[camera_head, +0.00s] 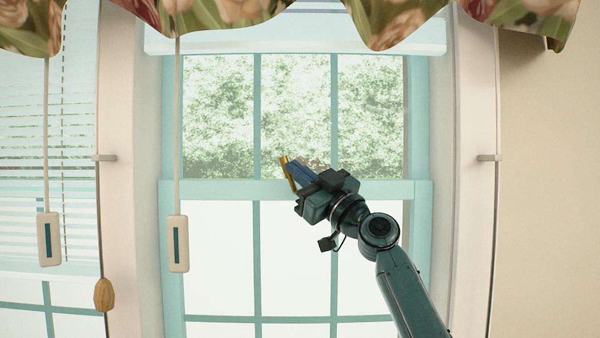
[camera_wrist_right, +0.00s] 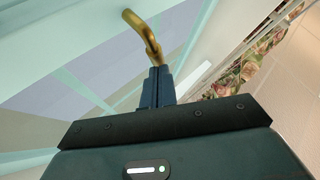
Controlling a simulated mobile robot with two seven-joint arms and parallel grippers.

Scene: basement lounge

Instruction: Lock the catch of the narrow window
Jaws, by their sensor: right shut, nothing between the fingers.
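The narrow window (camera_head: 257,190) is straight ahead in the head view, with a teal frame and a rail across its middle. Its brass catch (camera_head: 290,172) sits at that rail and is partly hidden by my right gripper. In the wrist view the catch (camera_wrist_right: 143,27) is a curved brass lever that bends down to the fingertips. My right gripper (camera_head: 293,167) is shut, with nothing between its fingers. Its fingertips (camera_wrist_right: 158,70) are right at the lever's end; whether they touch it I cannot tell. My left gripper is out of view.
Two blind cords hang at the left with pale pulls (camera_head: 177,243) and (camera_head: 49,238), plus a wooden knob (camera_head: 104,294). A floral valance (camera_head: 220,20) crosses the top. Another window with blinds (camera_head: 25,130) is at far left; bare wall (camera_head: 550,190) is at right.

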